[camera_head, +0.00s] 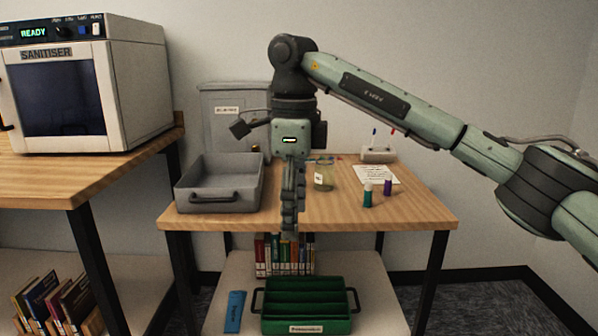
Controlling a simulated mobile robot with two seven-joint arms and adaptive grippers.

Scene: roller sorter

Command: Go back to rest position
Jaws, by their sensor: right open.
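My right arm comes in from the right and bends downward over the wooden table (420,209). My right gripper (289,225) hangs pointing down at the table's front edge. Its fingers are seen edge-on, with nothing visible between them, and it is open. It is apart from the grey tray (218,207) on its left and the green tray (305,325) below. My left gripper is not in view.
A sanitiser (120,85) stands on the left table. A grey bin (225,115) is behind the grey tray.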

